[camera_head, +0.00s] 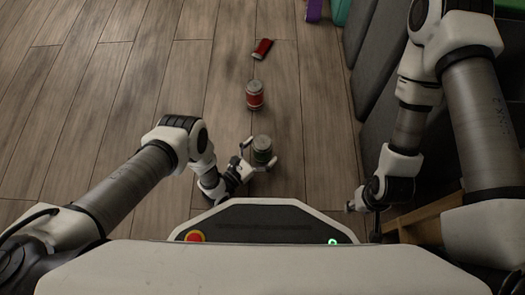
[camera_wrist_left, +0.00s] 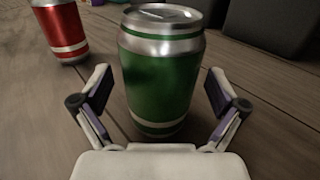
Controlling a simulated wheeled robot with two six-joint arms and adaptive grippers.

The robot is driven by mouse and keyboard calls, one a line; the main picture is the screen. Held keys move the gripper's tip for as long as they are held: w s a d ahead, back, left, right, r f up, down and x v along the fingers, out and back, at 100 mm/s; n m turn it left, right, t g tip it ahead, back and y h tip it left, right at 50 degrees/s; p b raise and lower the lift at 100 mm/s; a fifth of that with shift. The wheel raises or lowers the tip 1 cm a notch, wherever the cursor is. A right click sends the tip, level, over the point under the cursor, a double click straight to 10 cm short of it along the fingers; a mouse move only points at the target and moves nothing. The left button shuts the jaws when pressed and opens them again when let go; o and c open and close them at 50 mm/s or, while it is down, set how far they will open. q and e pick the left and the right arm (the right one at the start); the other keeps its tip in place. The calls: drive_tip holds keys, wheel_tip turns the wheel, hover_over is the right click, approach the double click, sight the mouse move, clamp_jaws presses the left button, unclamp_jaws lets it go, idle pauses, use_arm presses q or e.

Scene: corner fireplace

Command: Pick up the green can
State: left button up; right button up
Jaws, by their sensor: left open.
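The green can (camera_head: 262,149) stands upright on the wooden floor, just in front of my base in the head view. In the left wrist view the green can (camera_wrist_left: 162,72) fills the middle, with a silver top and silver bands. My left gripper (camera_head: 257,155) is open, with one finger on each side of the can. In the left wrist view the left gripper (camera_wrist_left: 160,108) shows gaps between both fingers and the can. My right gripper (camera_head: 365,212) is low at the right; its fingers are too small and dark to read.
A red can (camera_head: 255,95) stands beyond the green can and also shows in the left wrist view (camera_wrist_left: 61,30). A red object (camera_head: 262,49) lies further back. Dark grey cushions (camera_head: 383,65) line the right. The floor at the left is clear.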

use_arm(q)
drive_tip(key=c, duration=0.9)
